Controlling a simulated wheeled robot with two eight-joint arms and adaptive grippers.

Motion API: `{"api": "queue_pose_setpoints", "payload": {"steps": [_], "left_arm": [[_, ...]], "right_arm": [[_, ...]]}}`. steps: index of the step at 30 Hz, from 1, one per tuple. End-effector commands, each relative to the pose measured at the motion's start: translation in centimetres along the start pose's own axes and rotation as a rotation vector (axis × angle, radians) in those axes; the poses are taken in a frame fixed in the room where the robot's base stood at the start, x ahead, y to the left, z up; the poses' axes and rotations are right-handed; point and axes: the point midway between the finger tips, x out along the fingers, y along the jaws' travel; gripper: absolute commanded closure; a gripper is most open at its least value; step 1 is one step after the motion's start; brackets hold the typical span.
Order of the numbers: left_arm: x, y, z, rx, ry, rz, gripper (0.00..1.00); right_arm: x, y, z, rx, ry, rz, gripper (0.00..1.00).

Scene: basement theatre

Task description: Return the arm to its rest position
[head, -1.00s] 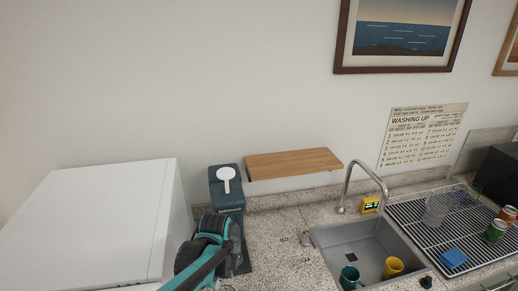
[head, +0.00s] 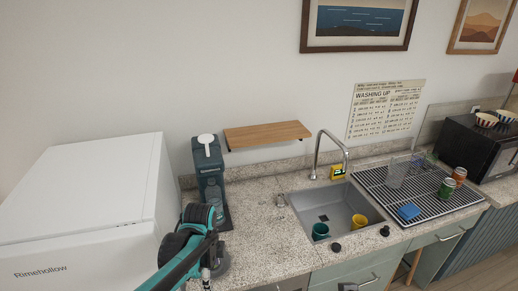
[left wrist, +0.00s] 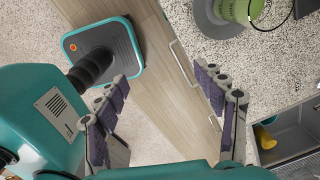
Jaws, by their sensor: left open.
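My left arm (head: 180,262) comes in from the bottom of the head view, in front of the counter's left end. Its gripper end is partly hidden by the arm there. In the left wrist view my left gripper (left wrist: 161,82) is open, with its two fingers well apart and nothing between them. Below it are wooden floor and the counter front. The fingers look apart from the counter edge. My teal and black base shows on the left of that view. My right arm and gripper are not in view.
A granite counter (head: 270,235) holds a teal dispenser (head: 208,160) and a sink (head: 340,205) with two cups. A drying rack (head: 385,185) and a microwave (head: 470,145) stand to the right. A white appliance (head: 85,190) is at left. A wooden shelf (head: 267,134) is above the counter.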

Motion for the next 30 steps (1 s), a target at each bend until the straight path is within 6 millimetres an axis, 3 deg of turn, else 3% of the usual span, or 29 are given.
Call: {"api": "queue_pose_setpoints", "payload": {"steps": [14, 20, 24, 30], "left_arm": [[0.1, 2.9, 1.2, -0.415, 0.036, -0.151, 0.30], [1.2, 5.8, 2.2, -0.776, 0.114, -0.275, 0.30], [2.9, 8.3, 3.0, -1.111, 0.230, -0.378, 0.30], [4.8, 10.5, 3.6, -1.444, 0.391, -0.460, 0.30]], "right_arm": [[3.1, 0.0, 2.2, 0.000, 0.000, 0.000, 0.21], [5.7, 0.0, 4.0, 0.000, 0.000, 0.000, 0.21], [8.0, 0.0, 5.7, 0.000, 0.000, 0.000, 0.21], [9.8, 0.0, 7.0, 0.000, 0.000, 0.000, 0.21]]}}
